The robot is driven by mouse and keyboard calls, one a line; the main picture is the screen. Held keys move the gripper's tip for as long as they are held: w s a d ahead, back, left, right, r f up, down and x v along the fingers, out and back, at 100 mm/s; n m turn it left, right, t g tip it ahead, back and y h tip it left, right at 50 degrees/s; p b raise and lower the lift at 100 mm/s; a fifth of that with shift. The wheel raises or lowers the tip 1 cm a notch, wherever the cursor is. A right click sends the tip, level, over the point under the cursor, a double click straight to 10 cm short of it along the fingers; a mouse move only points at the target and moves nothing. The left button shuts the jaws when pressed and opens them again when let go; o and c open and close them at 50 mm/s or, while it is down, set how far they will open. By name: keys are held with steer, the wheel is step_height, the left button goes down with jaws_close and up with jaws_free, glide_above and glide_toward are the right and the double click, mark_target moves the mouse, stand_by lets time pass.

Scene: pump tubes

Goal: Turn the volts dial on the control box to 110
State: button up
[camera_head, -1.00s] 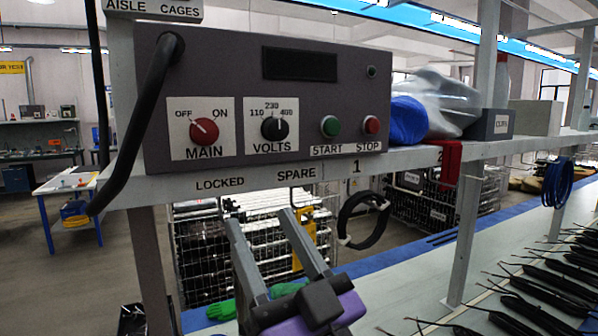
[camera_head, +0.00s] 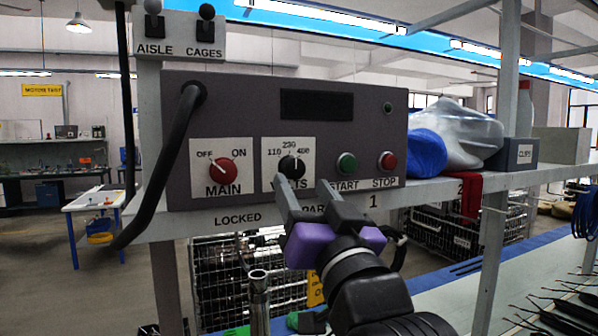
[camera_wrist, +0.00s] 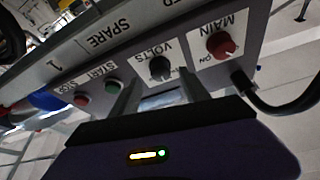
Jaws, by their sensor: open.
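The grey control box (camera_head: 365,130) stands on the shelf in the head view. Its black volts dial (camera_head: 291,165) sits on a white plate marked 110, 230 and 400. The dial's mark seems to point upward, near 230, but is too small to read surely. My gripper (camera_head: 303,184) is open and empty, its two fingers pointing at the box just below and right of the dial and covering part of the VOLTS label. In the wrist view the box appears upside down, with the volts dial (camera_wrist: 160,68) beyond and roughly between my fingertips (camera_wrist: 157,92). I see no contact with the dial.
The red main knob (camera_head: 220,171) is left of the dial. The green start button (camera_head: 346,163) and red stop button (camera_head: 387,161) are to its right. A black cable (camera_head: 160,175) hangs at the box's left. The shelf edge (camera_head: 240,222) runs below the box.

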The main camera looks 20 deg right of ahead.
mark_target(295, 174)
steer(key=shift+p+x, duration=0.45)
steer(key=shift+x, duration=1.5)
jaws_close()
